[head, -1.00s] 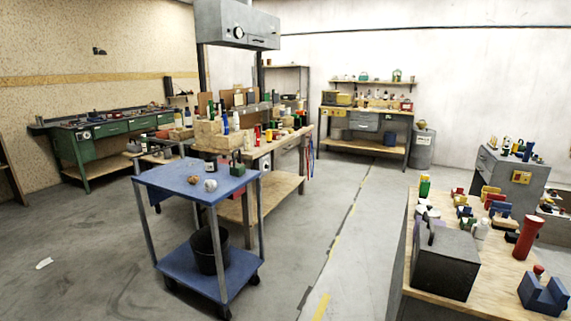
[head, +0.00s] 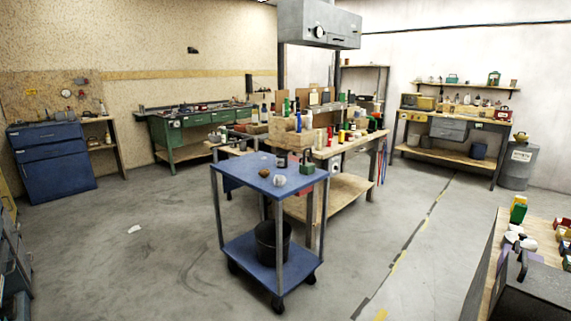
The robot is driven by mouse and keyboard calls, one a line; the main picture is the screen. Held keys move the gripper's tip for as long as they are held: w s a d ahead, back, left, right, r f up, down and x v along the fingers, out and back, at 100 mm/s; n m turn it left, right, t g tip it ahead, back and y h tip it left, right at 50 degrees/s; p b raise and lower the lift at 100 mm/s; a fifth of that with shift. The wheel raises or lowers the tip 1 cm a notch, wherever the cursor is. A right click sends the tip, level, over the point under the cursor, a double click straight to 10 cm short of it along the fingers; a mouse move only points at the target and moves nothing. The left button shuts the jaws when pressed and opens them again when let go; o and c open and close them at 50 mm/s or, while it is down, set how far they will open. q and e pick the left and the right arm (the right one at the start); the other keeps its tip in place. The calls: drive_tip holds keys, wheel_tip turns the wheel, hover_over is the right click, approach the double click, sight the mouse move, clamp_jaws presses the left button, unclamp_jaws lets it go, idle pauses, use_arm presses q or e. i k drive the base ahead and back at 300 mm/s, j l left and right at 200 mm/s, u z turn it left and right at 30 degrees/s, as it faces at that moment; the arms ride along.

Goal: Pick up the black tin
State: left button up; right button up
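A small dark can with a pale label (head: 282,159) stands upright near the back edge of the blue cart's top. It may be the black tin, but it is too small to be sure. A small brown item (head: 264,172), a white round item (head: 279,181) and a green block-like item (head: 307,168) are on the same top. Neither of my grippers shows in the head view.
The blue cart (head: 232,174) has a black bucket (head: 265,245) on its lower shelf. A cluttered wooden workbench (head: 345,150) stands right behind it. Another bench (head: 490,265) is at the right edge. The grey floor (head: 130,270) left of the cart is mostly clear.

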sight(281, 158)
drive_tip(key=i+l, duration=0.15)
drive_tip(key=i, duration=0.25)
drive_tip(key=i+l+u, duration=0.1)
drive_tip(key=i, duration=0.35)
drive_tip(key=i+l, duration=0.2)
drive_tip(key=i, duration=0.2)
drive_tip(key=i+l+u, duration=0.1)
drive_tip(key=i, duration=0.35)
drive_tip(key=i+l, duration=0.45)
drive_tip(key=l, duration=0.3)
drive_tip(key=i+l+u, duration=0.1)
drive_tip(key=i+l, duration=0.4)
drive_tip(key=l, duration=0.25)
drive_tip(key=i+l, duration=0.2)
drive_tip(key=l, duration=0.2)
drive_tip(key=i+l+u, duration=0.1)
drive_tip(key=l, duration=0.3)
drive_tip(key=i, duration=0.1)
